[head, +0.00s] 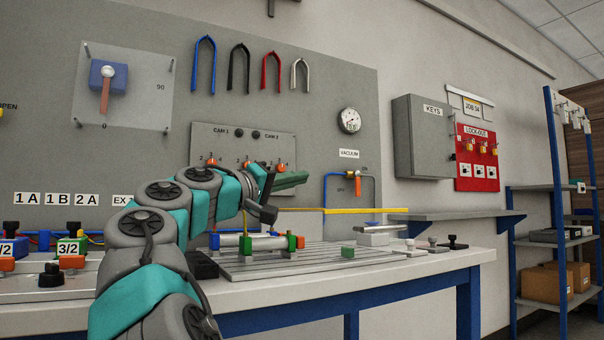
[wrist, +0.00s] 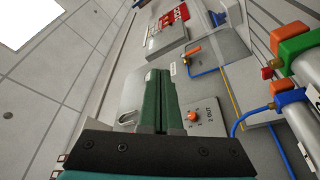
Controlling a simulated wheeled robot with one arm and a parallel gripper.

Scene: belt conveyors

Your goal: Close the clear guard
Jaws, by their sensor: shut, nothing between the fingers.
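A thin yellow strip (head: 350,210) runs level above the slotted bench plate in the head view. It also shows as a thin yellow line in the wrist view (wrist: 235,105). It may be the edge of the clear guard seen nearly edge-on, but I cannot make out a clear sheet there. A see-through plate (head: 140,78) is on the wall board at upper left, around a blue valve with an orange lever. My gripper (head: 306,178) is shut and empty, in front of the board and above the strip's left part. Its green fingers lie together in the wrist view (wrist: 159,74).
A cylinder with green and orange end blocks (head: 262,243) lies on the slotted plate (head: 310,262) below my gripper. The vacuum valve with blue pipe (head: 358,183) is to the right. A grey shelf (head: 455,215) extends beyond the strip. Air is free right of my gripper.

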